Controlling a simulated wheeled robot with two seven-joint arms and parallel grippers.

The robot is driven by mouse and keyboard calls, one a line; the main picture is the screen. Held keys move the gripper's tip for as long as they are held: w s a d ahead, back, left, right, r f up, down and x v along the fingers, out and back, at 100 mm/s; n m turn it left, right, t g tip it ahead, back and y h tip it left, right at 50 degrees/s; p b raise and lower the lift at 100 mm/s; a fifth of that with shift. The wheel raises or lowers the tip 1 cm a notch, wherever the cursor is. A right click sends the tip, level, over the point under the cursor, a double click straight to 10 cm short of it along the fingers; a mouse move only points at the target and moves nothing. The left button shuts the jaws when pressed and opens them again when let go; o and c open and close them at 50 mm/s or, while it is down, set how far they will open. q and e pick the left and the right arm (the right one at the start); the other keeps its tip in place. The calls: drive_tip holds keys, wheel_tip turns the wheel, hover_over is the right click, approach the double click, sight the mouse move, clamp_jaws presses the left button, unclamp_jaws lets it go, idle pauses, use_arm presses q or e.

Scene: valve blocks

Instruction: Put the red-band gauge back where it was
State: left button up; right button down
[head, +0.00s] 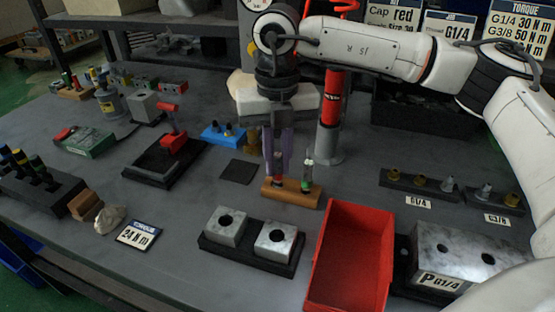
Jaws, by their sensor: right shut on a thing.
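My right gripper (277,170) points straight down over the left part of a small wooden stand (291,196). Its fingers are shut on a slim gauge, the red-band gauge (278,182), which is mostly hidden between them. A dark red spot shows at its lower end, at the stand's left side. I cannot tell whether it is seated in the stand or just above it. A second gauge, with a green band (307,176), stands upright in the stand's right side. My left gripper is not in view.
A red tray (350,262) lies in front and right of the stand. Two metal blocks (250,236) sit on a dark base in front. A red cylinder (332,100) stands behind right. A dark square pad (239,171) lies left. Fittings racks (418,184) are at right.

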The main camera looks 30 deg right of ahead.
drive_tip(key=shift+f, duration=0.1)
drive_tip(key=c, duration=1.7)
unclamp_jaws()
wheel_tip(320, 180, up, 12)
drive_tip(key=shift+r+p, duration=0.2)
drive_tip(key=shift+p, duration=0.35)
